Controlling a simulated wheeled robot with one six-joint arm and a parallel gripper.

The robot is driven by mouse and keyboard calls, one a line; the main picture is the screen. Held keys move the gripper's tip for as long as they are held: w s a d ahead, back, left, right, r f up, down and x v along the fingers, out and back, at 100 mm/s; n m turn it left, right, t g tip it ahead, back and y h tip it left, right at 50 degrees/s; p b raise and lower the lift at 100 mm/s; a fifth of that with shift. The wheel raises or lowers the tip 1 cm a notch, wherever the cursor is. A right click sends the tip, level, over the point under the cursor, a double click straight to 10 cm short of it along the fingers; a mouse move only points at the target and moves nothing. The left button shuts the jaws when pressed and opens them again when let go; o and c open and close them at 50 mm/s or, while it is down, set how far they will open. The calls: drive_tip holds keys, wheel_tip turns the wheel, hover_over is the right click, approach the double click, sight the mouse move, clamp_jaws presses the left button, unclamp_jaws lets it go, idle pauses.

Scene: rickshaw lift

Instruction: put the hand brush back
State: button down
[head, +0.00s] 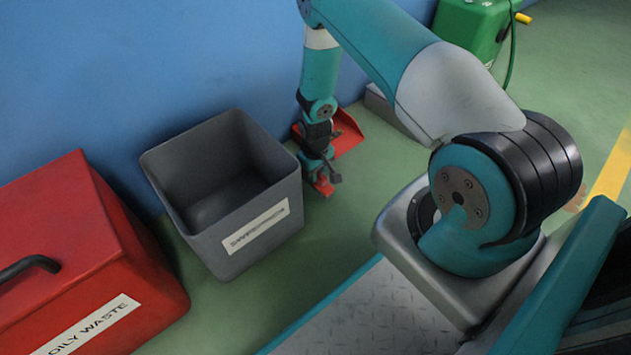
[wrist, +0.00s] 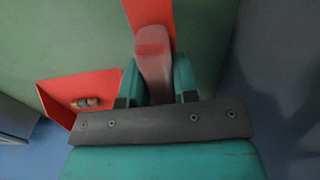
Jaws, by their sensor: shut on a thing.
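The red hand brush (wrist: 153,55) is between the two fingers of my gripper (wrist: 156,84) in the wrist view, with a paler handle end near the fingers and a brighter red part reaching to the top edge. In the head view my gripper (head: 322,176) points down, low beside the grey bin, shut on the brush (head: 323,188), of which only a small red part shows. I cannot tell whether the brush touches the floor. A red dustpan (head: 348,132) lies behind my gripper near the blue wall, partly hidden by my arm. It also shows in the wrist view (wrist: 62,88).
An open grey bin (head: 245,240) with a label stands left of my gripper and looks empty. A red oily waste box (head: 60,250) is further left. A small brownish object (wrist: 85,102) lies in the dustpan. A green machine (head: 472,25) stands at the back right.

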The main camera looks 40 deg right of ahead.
drive_tip(key=shift+f+b, duration=0.45)
drive_tip(key=shift+f, duration=0.95)
drive_tip(key=c, duration=0.9)
unclamp_jaws()
drive_tip(key=shift+r, duration=0.1)
wheel_tip(320, 180, up, 12)
drive_tip(key=p, duration=0.7)
drive_tip(key=shift+r, duration=0.15)
drive_tip(key=s+a+r+n+y, duration=0.1)
drive_tip(key=a+r, duration=0.6)
drive_tip(key=r, duration=0.6)
drive_tip(key=s+a+r+n+y, duration=0.1)
drive_tip(key=a+r, duration=0.6)
drive_tip(key=r, duration=0.5)
drive_tip(key=s+a+r+n, duration=0.1)
drive_tip(key=s+a+r, duration=0.1)
drive_tip(key=s+r, duration=0.3)
drive_tip(key=s+a+r+n+y, duration=0.1)
drive_tip(key=s+a+r+n, duration=0.1)
drive_tip(key=s+r, duration=0.3)
drive_tip(key=s+a+r+n+y, duration=0.1)
drive_tip(key=s+a+r, duration=0.3)
drive_tip(key=s, duration=0.6)
drive_tip(key=shift+a+r+n, duration=0.25)
drive_tip(key=shift+r+n, duration=0.05)
drive_tip(key=shift+r, duration=0.35)
